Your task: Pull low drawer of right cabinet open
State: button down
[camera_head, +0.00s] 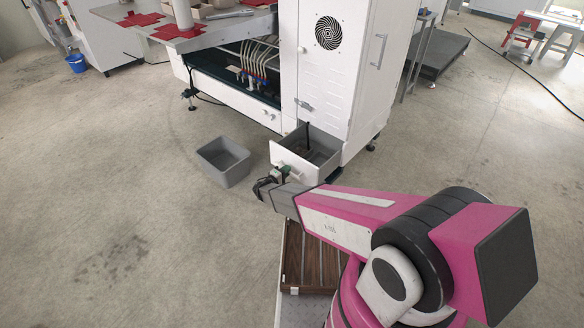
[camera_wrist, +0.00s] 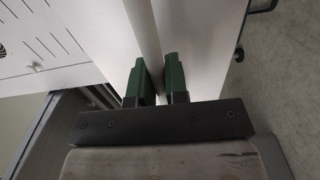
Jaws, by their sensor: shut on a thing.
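The right cabinet (camera_head: 328,85) is tall and white, with a round vent and a handled side door. Its low drawer (camera_head: 306,171) stands pulled out at the bottom, with a white front and a grey, open-topped inside. My gripper (camera_head: 283,172) is at the outer face of the drawer front, and my own arm partly hides it from the head camera. In the wrist view my gripper's green fingers (camera_wrist: 158,82) are closed about a pale bar, the drawer handle (camera_wrist: 146,45). The exact contact is partly hidden by the fingers.
A grey open bin (camera_head: 223,161) stands on the floor left of the drawer. A white machine with a table top (camera_head: 215,35) and hoses adjoins the cabinet on the left. A brown slatted crate (camera_head: 310,262) lies below my arm.

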jog(key=shift+s+a, duration=0.3)
jog(key=shift+s, duration=0.05)
jog(key=c, duration=1.2)
grip_release()
jog(key=shift+o, duration=0.2)
jog(key=v, duration=1)
jog(key=shift+s+a, duration=0.25)
jog(key=shift+s, duration=0.05)
